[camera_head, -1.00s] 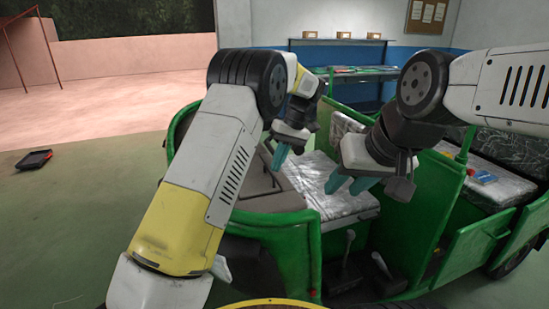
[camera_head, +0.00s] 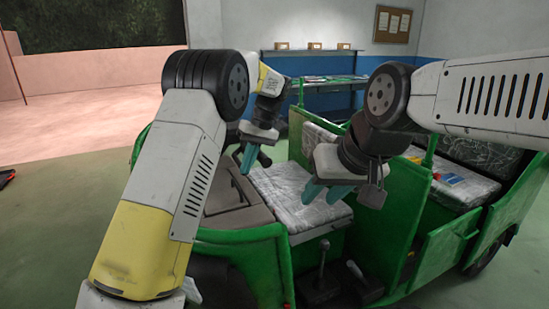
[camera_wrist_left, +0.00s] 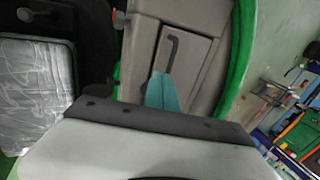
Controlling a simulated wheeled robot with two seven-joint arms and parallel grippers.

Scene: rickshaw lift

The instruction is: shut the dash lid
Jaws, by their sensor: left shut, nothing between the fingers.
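The grey-brown dash (camera_head: 228,212) of the green rickshaw lies below my left gripper in the head view. The dash lid (camera_wrist_left: 193,67) is a grey panel with a dark curved handle slot (camera_wrist_left: 172,52) in the left wrist view. Its seams show as dark lines; I cannot tell whether it is fully flush. My left gripper (camera_head: 249,160) is shut and empty, its teal fingers also showing over the lid's lower left in the wrist view (camera_wrist_left: 162,92). I cannot tell whether they touch it. My right gripper (camera_head: 325,191) is open and empty above the seat area.
A plastic-wrapped seat (camera_head: 298,198) lies beside the dash. A gear lever (camera_head: 322,262) stands on the cab floor. The green body rim (camera_head: 240,235) edges the dash. A workbench (camera_head: 320,83) stands at the back wall. Open floor lies to the left.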

